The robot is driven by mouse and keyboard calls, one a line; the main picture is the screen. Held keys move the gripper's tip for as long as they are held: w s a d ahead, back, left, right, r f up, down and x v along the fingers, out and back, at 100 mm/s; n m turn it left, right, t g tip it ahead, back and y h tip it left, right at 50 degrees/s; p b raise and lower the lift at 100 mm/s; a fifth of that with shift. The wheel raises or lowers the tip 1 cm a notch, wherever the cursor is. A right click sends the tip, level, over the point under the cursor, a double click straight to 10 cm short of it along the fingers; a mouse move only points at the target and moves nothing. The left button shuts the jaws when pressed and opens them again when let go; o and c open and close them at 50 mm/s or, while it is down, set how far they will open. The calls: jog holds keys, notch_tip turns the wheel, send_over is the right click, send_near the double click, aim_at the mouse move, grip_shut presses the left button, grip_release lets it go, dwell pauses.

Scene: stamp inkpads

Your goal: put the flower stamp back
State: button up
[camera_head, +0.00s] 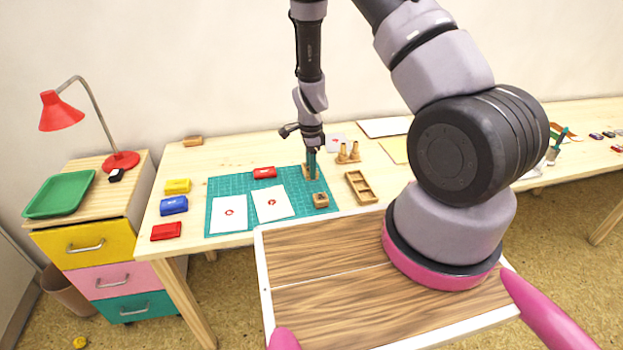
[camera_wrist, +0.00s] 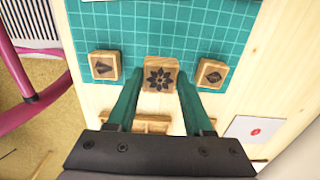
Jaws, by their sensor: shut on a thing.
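The flower stamp (camera_wrist: 159,76) is a wooden block with a dark flower on its face, in the upper middle of the wrist view. My gripper (camera_wrist: 161,84) has its two teal fingers along the block's left and right sides, shut on it. In the head view my gripper (camera_head: 312,174) points down over the right part of the green mat (camera_head: 240,190). I cannot tell whether the stamp touches the mat. A wooden compartment tray (camera_head: 360,187) lies on the table to the right of my gripper; part of it shows behind my fingers in the wrist view (camera_wrist: 150,124).
Two other stamps, left (camera_wrist: 104,66) and right (camera_wrist: 212,74), flank the flower stamp. Two upright wooden pegs (camera_head: 348,153) stand behind the tray. A red inkpad (camera_head: 264,172) and two marked white cards, left (camera_head: 229,216) and right (camera_head: 272,203), lie on the mat.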

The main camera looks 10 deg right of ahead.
jog(key=shift+f, duration=2.05)
jog(key=o, duration=1.1)
jog(key=shift+f, duration=0.1)
notch_tip(320, 180, up, 12)
jog(key=shift+r, duration=0.2)
